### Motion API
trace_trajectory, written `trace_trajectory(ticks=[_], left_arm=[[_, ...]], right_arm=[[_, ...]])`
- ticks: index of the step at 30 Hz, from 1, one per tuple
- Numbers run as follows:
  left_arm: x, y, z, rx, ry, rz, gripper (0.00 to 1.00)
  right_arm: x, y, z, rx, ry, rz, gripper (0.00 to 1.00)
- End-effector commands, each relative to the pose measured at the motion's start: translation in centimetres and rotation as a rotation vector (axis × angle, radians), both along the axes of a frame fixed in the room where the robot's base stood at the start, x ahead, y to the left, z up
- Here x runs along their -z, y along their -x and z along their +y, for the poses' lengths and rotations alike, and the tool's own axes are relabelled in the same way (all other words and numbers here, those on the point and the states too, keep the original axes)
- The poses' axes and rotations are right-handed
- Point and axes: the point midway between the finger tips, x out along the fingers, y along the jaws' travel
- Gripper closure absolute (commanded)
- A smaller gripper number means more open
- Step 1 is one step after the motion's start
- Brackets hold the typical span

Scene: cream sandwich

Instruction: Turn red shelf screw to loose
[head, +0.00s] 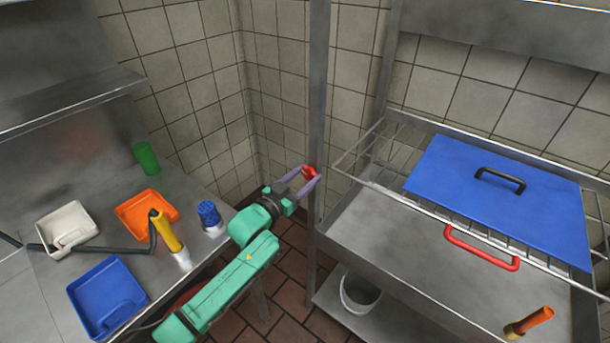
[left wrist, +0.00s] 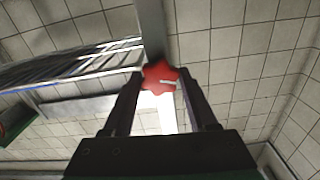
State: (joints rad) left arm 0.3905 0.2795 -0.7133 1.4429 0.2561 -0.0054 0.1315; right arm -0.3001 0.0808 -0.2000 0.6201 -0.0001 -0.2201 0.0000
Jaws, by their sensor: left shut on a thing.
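The red shelf screw (head: 309,171) is a small red star-shaped knob on the upright metal post (head: 318,95) of the shelf unit, in the middle of the head view. My left gripper (head: 306,176) reaches it from the lower left, and its two fingers are shut on the knob. In the left wrist view the red screw (left wrist: 159,78) sits between the fingertips of my left gripper (left wrist: 160,84), with the grey post behind it. A pale mark shows on its face. My right gripper is not in view.
The wire shelf (head: 375,152) with a blue lid (head: 480,215) lies right of the post. A red handle (head: 480,250) and orange-handled tool (head: 530,320) are lower right. The left counter holds trays, a yellow-handled tool (head: 166,232), a blue brush (head: 209,215) and a green cup (head: 146,158).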

Motion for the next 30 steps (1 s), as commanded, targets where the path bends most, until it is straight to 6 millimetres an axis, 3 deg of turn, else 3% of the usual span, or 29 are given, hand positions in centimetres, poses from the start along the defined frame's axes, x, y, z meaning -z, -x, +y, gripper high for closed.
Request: trace_trajectory(ticks=[20,21,23,30], left_arm=[[0.49,0.1,-0.01,-0.001,0.057,0.054,0.97],[0.5,0.1,-0.01,-0.001,0.057,0.054,0.34],[0.44,0.09,-0.01,-0.001,0.058,0.053,0.11],[0.21,0.04,0.0,0.0,0.059,0.048,0.11]], right_arm=[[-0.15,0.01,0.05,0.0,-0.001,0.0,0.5],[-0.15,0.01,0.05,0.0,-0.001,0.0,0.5],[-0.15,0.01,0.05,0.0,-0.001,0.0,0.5],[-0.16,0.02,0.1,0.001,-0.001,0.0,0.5]])
